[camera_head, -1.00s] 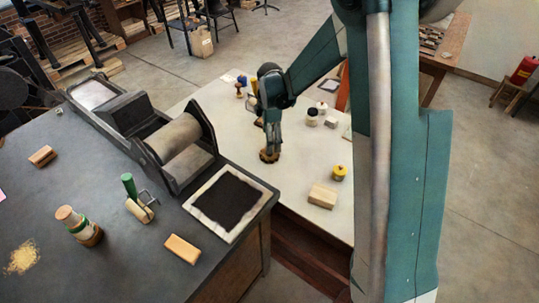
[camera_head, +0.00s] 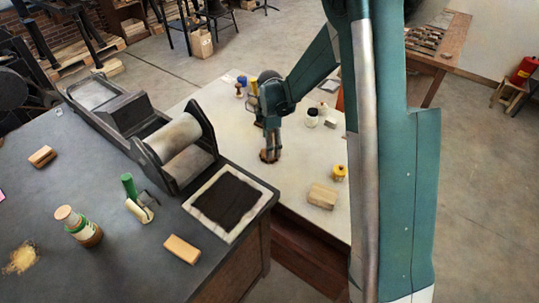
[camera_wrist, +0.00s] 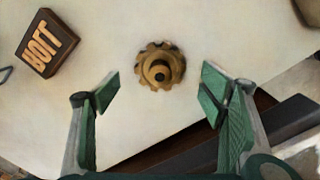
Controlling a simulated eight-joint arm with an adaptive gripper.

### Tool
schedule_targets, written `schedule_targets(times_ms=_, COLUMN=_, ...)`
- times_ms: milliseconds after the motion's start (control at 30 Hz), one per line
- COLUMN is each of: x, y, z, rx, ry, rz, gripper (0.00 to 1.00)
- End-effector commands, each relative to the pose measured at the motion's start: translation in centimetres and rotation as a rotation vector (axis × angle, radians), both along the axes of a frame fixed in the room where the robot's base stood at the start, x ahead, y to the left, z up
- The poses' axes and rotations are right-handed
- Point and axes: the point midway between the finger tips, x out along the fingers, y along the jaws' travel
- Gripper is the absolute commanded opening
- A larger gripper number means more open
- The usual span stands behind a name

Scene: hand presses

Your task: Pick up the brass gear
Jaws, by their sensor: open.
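The brass gear (camera_wrist: 159,66) lies flat on the pale table, a toothed disc with a raised round hub, seen from above in the wrist view. My gripper (camera_wrist: 160,93) is open and empty, its two green fingers apart to the left and right, with the gear ahead of and between the line of the fingertips. In the head view my gripper (camera_head: 271,150) points down just above the gear (camera_head: 269,156), which is partly hidden by the fingers. I cannot tell the exact height gap.
A wooden block (camera_head: 322,195), a yellow jar (camera_head: 339,172) and a white-and-black jar (camera_head: 311,118) stand right of my gripper. The dark bench with the roller press (camera_head: 178,145) is on the left.

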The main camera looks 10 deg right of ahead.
Motion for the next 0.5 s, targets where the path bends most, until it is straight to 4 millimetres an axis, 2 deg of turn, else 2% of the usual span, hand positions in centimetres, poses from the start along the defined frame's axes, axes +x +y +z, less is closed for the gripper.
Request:
schedule_targets(times_ms=300, x=0.1, y=0.2, z=-3.3, rx=0.000, ry=0.000, rz=0.000, gripper=0.70)
schedule_targets(times_ms=500, x=0.0, y=0.2, z=-4.7, rx=0.000, ry=0.000, rz=0.000, gripper=0.70)
